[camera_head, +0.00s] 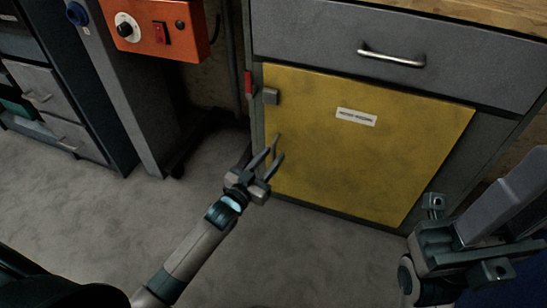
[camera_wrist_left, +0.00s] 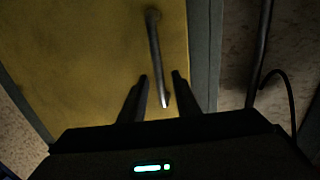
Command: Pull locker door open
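The yellow locker door (camera_head: 360,155) is shut in the grey cabinet, with a white label (camera_head: 356,117) near its top. In the left wrist view the door (camera_wrist_left: 90,60) bears a slim metal bar handle (camera_wrist_left: 155,50) near its edge. My left gripper (camera_head: 275,152) is in front of the door's left side, its fingers apart. In the left wrist view the handle's near end lies between the fingertips (camera_wrist_left: 160,84), with gaps to both fingers. In the head view the handle is hard to tell from the fingers. My right gripper (camera_head: 464,238) is open and empty at lower right.
A grey drawer with a metal pull (camera_head: 392,58) is above the door. A grey block (camera_head: 271,96) and a red piece (camera_head: 248,84) sit at its upper left corner. An orange control box (camera_head: 155,27) is at upper left. The floor (camera_head: 300,255) before the door is clear.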

